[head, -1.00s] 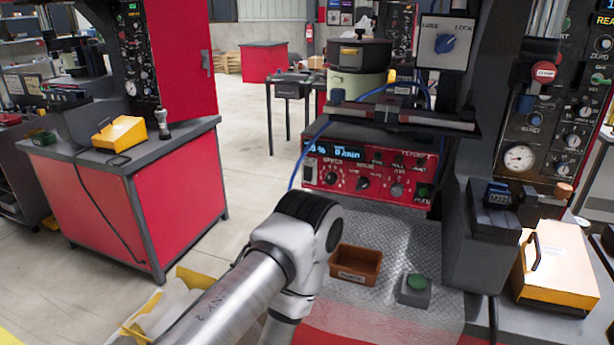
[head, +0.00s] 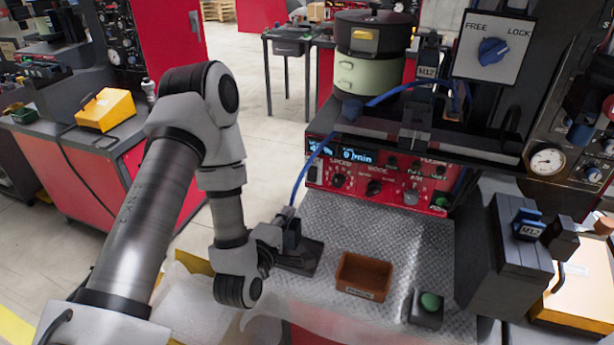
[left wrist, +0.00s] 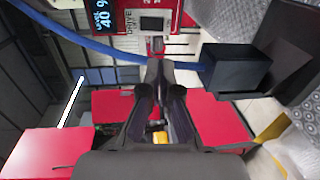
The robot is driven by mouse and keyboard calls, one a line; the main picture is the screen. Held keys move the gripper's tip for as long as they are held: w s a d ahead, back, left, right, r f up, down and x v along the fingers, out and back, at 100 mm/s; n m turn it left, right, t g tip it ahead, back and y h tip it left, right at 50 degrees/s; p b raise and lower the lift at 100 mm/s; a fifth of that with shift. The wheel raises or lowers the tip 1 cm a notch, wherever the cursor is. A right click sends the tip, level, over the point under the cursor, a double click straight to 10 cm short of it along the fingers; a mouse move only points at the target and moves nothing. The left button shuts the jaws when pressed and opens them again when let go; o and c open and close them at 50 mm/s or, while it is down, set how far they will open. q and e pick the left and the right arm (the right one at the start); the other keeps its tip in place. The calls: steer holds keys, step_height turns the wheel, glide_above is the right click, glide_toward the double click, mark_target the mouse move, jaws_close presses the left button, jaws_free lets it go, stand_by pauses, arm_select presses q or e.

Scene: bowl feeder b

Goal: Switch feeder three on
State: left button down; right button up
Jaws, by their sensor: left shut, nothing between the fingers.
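The feeder's red control box (head: 375,178) stands under the bowl (head: 365,72), with a lit blue display (head: 355,157), dark knobs and small buttons on its front. A dark rocker switch (head: 315,170) shows at the box's left end. My left gripper (head: 292,240) is in front of and below the box's left end, apart from it. In the left wrist view my left fingers (left wrist: 157,75) are closed together and empty; the box's display (left wrist: 101,14) and a dark rectangular switch (left wrist: 151,24) marked DRIVE show beyond them. My right gripper is not in view.
A blue cable (head: 302,180) hangs left of the box, close to my left gripper. An orange-brown tray (head: 364,275) and a green button on a box (head: 428,304) sit on the metal plate. A FREE/LOCK knob panel (head: 493,48) is at upper right.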

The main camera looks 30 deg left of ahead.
mark_target(312, 180)
arm_select(q)
steer(key=w+f+b, duration=0.1)
steer(key=w+b, duration=0.1)
steer(key=b, duration=0.7)
steer(key=shift+a+f, duration=0.15)
steer(key=w, duration=0.3)
steer(key=shift+a+r, duration=0.35)
steer(key=p+x, duration=0.2)
steer(key=x, duration=0.6)
steer(key=shift+w+f, duration=0.1)
steer(key=shift+w, duration=0.25)
